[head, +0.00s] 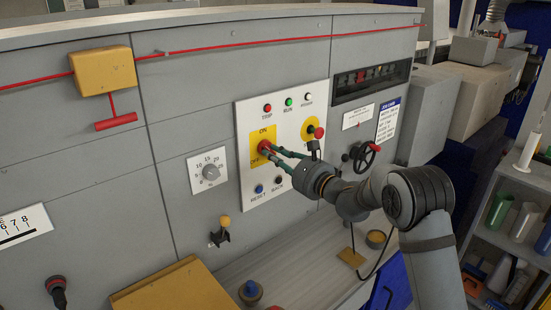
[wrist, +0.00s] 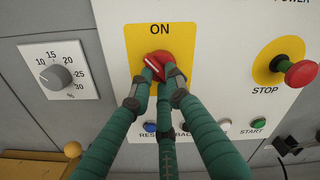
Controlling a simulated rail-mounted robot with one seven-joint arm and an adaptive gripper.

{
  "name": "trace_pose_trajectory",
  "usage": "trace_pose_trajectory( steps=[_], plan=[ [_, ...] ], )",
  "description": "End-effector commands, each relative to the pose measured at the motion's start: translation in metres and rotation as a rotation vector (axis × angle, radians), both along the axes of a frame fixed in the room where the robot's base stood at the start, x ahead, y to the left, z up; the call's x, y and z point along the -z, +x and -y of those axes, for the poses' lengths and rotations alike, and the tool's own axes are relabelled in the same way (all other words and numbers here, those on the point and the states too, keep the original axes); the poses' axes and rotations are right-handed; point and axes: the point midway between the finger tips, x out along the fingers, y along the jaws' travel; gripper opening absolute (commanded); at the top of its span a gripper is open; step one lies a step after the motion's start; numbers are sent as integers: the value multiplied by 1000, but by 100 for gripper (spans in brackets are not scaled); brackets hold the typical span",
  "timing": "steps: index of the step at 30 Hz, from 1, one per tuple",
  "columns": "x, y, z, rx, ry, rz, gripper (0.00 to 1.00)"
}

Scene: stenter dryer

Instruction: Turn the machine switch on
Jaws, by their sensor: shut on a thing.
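The machine switch is a red rotary knob (head: 264,146) on a yellow plate (head: 243,150) set in a white control panel. "ON" is printed above it and "OFF" at its lower left. The knob (wrist: 157,62) also shows in the wrist view, with a white pointer line slanting toward the upper left. My gripper (head: 270,152) is shut on the knob, its green fingers coming from the lower right. In the wrist view the fingers (wrist: 163,78) close around its lower part and hide that part, along with the OFF label.
A red stop button (head: 318,132) on a yellow disc sits to the right. A grey dial (head: 210,172) is to the left, and blue reset (head: 259,188) and black buttons are below. A red pull cord (head: 230,43) runs above.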

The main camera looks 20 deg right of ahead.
Motion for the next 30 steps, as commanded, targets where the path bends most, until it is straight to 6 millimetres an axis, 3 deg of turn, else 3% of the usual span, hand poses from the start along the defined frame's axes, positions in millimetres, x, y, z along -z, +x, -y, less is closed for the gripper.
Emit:
trace_pose_trajectory(
  steps=[18,30],
  plan=[
    [-1,-2,-3,0,466,-211,0],
    [-1,-2,-3,0,638,-288,0]
  ],
)
